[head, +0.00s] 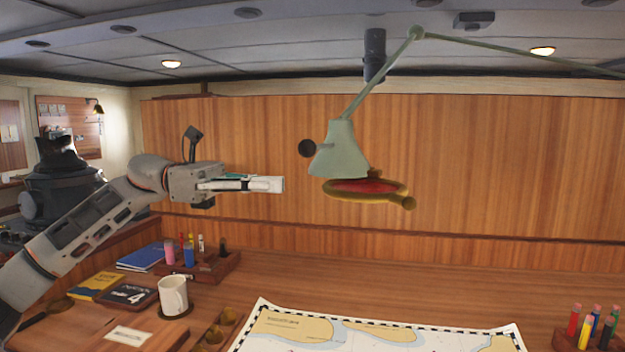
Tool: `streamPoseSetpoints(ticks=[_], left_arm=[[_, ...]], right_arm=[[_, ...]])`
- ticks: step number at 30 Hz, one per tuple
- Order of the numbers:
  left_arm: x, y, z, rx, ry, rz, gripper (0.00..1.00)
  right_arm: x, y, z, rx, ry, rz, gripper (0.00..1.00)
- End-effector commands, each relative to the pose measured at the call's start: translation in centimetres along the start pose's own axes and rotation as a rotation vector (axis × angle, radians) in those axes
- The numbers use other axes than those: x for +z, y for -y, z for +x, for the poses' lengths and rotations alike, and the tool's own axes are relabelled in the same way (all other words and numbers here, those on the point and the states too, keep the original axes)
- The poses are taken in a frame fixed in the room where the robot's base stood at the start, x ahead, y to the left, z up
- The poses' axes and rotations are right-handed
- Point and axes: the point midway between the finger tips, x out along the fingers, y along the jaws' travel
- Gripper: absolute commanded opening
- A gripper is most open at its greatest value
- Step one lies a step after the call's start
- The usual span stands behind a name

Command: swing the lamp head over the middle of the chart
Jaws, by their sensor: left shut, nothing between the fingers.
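The lamp has a pale green head (340,152) with a dark knob on its left side and a red and brass ring-shaped part (368,190) below it. It hangs from a thin jointed arm (500,52) that runs off to the right. The chart (375,338) lies on the desk at the bottom, and its near part is cut off by the frame. The lamp head appears above the chart's far edge. My left gripper (278,185) is shut and empty, pointing right, to the left of the lamp head with a gap between them. My right gripper is not in view.
A white mug (173,295), books (97,287) and a wooden pen holder (205,265) stand at the left of the desk. Several coloured markers (586,330) stand in a holder at the right. A wooden panel wall (480,160) rises behind the desk.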

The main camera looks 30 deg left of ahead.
Motion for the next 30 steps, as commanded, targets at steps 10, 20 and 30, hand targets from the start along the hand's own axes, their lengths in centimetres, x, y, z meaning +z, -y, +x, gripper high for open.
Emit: streamPoseSetpoints(ticks=[10,20,30], left_arm=[[0.2,0.1,6.1,-0.003,0.001,-0.001,0.0],[0.0,0.0,7.7,0.0,0.001,-0.001,0.0],[0.0,0.0,7.7,0.003,0.001,-0.001,0.0]], right_arm=[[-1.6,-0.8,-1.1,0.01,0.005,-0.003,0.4],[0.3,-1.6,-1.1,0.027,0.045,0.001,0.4],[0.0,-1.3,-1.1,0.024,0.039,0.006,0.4]])
